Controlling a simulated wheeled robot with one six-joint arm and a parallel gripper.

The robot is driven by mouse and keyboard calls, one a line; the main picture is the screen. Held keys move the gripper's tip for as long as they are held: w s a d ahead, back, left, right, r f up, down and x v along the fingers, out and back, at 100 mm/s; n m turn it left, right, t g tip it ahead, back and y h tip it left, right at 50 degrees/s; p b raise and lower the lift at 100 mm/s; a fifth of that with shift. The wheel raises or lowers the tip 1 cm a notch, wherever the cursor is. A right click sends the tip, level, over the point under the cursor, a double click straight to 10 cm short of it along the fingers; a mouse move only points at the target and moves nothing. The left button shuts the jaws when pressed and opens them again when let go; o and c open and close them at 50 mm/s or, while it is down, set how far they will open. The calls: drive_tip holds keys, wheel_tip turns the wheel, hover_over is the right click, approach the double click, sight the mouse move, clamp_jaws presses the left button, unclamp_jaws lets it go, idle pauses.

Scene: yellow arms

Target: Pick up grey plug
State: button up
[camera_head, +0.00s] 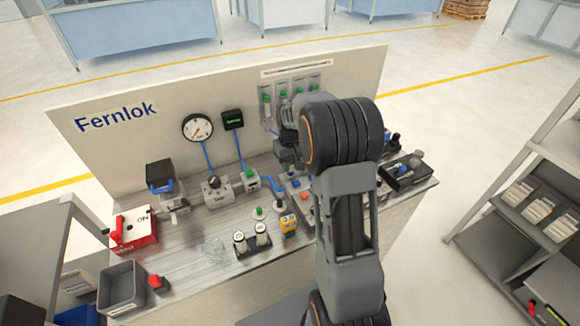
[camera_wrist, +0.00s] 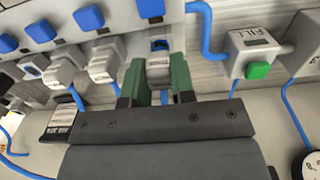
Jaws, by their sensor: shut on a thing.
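The grey plug (camera_wrist: 159,68) is a small light-grey block with a label, seen in the wrist view between the two green fingers of my gripper (camera_wrist: 160,82). The fingers are shut on its sides. A blue hose shows below it between the fingers. Just above it is a pale block with a blue button (camera_wrist: 150,8) and a dark opening. I cannot tell whether the plug is still seated there. In the head view my arm hides the fingers and the plug.
Similar grey plugs (camera_wrist: 104,64) with blue hoses stand in a row to the left in the wrist view. A FILL block with a green button (camera_wrist: 258,70) is to the right. In the head view, a gauge (camera_head: 197,128), red box (camera_head: 134,229) and grey bin (camera_head: 122,286) are left.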

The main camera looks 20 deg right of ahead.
drive_tip(key=s+r+b, duration=0.2)
drive_tip(key=s+r, duration=1)
drive_tip(key=s, duration=0.2)
drive_tip(key=shift+b, duration=0.4)
drive_tip(key=shift+f, duration=0.1)
